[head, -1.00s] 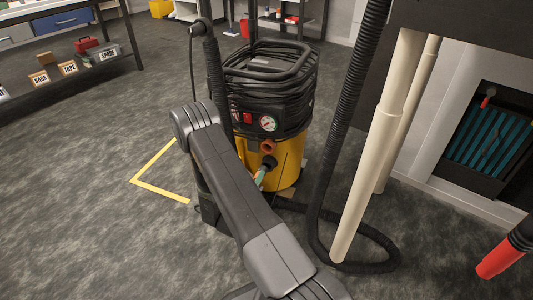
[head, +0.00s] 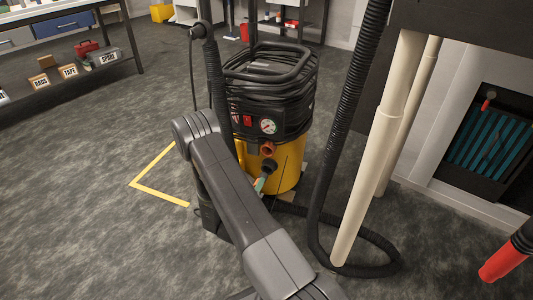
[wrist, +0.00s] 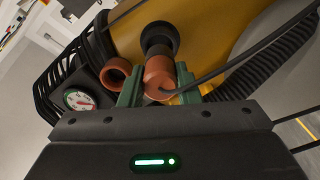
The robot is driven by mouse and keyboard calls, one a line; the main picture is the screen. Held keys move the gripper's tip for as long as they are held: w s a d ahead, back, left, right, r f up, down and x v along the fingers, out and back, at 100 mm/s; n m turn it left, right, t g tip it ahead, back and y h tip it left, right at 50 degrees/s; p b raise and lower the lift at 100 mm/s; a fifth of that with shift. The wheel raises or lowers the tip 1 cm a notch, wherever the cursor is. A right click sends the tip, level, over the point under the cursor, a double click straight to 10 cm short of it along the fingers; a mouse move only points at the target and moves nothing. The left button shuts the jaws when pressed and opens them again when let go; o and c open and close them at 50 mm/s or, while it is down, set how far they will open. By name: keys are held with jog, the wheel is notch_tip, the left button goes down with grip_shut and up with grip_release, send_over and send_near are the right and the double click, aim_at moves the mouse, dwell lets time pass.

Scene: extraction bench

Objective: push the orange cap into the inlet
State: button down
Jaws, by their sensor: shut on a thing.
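The orange cap (wrist: 159,77) is between the two green fingers of my gripper (wrist: 158,86) in the wrist view, and the gripper is shut on it. The black round inlet (wrist: 159,37) lies straight beyond the cap. The cap's far end overlaps the inlet in the picture, so I cannot tell how deep it sits. In the head view the black inlet (head: 268,166) shows low on the yellow machine, with my gripper (head: 260,185) just below it. My arm hides part of this area, and the cap is not clear there.
An open orange ring fitting (wrist: 116,72) and a pressure gauge (wrist: 78,99) are left of the cap. A thin black cord crosses near the cap. A ribbed hose (head: 322,190) and pale pipes (head: 380,150) stand to the right.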

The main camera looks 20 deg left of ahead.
aim_at(264, 176)
jog(key=shift+w+d, duration=0.2)
jog(key=shift+w, duration=2.7)
jog(key=c, duration=1)
grip_release()
jog(key=shift+s, duration=0.1)
jog(key=s+p, duration=0.4)
jog(key=s, duration=0.9)
jog(key=shift+s+a, duration=0.3)
jog(key=shift+a, duration=0.1)
jog(key=w+b, duration=0.1)
jog(key=w, duration=0.3)
jog(key=w+b, duration=0.1)
jog(key=w, duration=0.4)
jog(key=w+b, duration=0.2)
jog(key=w, duration=0.2)
jog(key=shift+w+d, duration=0.4)
jog(key=shift+s, duration=0.45)
jog(key=shift+w, duration=0.1)
